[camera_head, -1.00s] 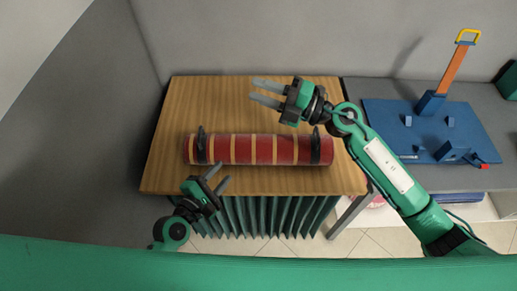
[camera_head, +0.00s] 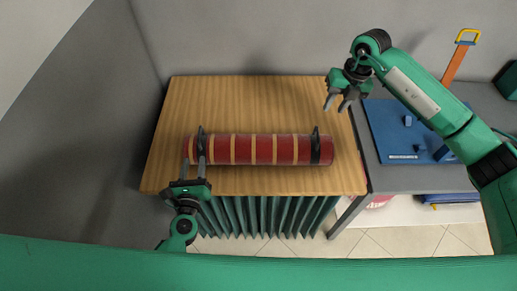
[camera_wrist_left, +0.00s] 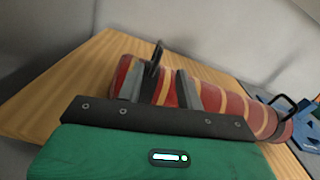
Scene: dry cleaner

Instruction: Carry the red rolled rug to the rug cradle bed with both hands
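The red rolled rug (camera_head: 258,149) with tan stripes lies across the wooden table, with a black strap handle near each end. My left gripper (camera_head: 194,158) is open at the rug's left end, its fingers pointing at the left handle (camera_head: 202,142). In the left wrist view the rug (camera_wrist_left: 215,98) lies beyond the two spread fingers (camera_wrist_left: 160,88), and the left handle (camera_wrist_left: 155,58) stands up between them. I cannot tell whether they touch it. My right gripper (camera_head: 338,103) is open and empty above the table's right edge, up and right of the right handle (camera_head: 316,144).
The wooden table (camera_head: 240,105) is otherwise bare, with a pleated green skirt (camera_head: 265,216) below its front. A grey counter on the right holds a blue board (camera_head: 385,125) with blocks, and an orange post with a yellow handle (camera_head: 465,40) stands behind it.

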